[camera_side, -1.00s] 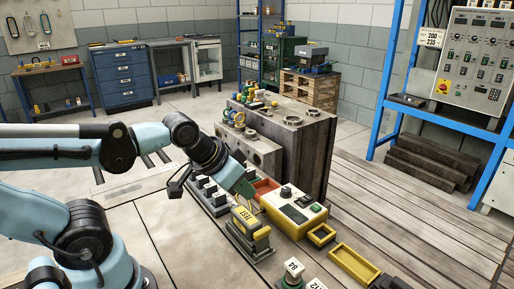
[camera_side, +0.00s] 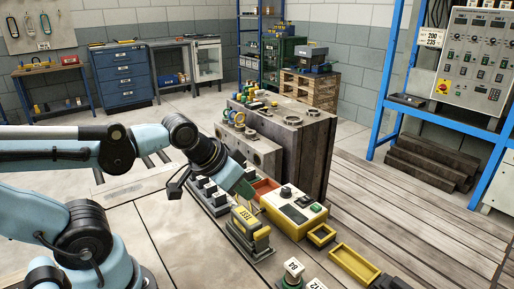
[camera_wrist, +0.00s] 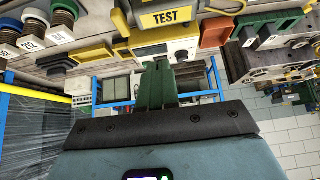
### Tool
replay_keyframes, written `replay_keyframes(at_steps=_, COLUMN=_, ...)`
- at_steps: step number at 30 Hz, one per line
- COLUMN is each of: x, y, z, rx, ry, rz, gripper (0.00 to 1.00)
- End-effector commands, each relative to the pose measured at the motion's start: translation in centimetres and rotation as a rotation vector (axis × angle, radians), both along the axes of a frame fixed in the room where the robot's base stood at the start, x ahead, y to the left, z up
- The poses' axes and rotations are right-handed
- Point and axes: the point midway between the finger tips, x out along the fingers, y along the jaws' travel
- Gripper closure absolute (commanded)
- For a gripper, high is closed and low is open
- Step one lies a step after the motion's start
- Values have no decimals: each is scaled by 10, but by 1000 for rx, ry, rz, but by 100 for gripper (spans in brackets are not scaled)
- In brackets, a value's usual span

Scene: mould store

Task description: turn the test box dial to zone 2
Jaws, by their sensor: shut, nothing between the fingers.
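The test box (camera_side: 280,213) is a yellow case with a pale top panel, standing on the bench in the side view. Its dial (camera_side: 286,193) is a dark round knob near the back of the panel, beside a green button (camera_side: 316,207). The zone marks and the pointer are too small to read. My gripper (camera_side: 247,191) is to the left of the dial and apart from it. Its green fingers, also in the wrist view (camera_wrist: 157,82), are together and hold nothing. In the wrist view the pale panel (camera_wrist: 184,46) shows partly behind the fingers.
A yellow TEST block (camera_side: 247,219) stands just in front of my gripper, left of the test box. A reddish tray (camera_side: 264,187) lies behind the box. Yellow trays (camera_side: 354,263) lie to the right. A large grey mould block (camera_side: 303,150) stands behind.

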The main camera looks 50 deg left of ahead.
Motion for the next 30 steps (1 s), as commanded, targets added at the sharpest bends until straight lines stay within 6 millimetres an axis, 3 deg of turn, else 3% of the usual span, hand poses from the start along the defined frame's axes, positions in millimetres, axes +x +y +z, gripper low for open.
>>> replay_keyframes(at_steps=1, x=0, y=0, z=0, rx=-1, ry=1, rz=2, gripper=91)
replay_keyframes(at_steps=5, x=6, y=1, z=7, rx=-31, ry=22, rz=49, gripper=71)
replay_keyframes(at_steps=10, x=29, y=6, z=27, rx=-144, ry=111, rz=244, gripper=45)
replay_keyframes(at_steps=20, x=91, y=20, z=53, rx=-362, ry=314, rz=779, gripper=45)
replay_keyframes(at_steps=30, x=148, y=36, z=47, rx=-472, ry=457, rz=1333, gripper=45)
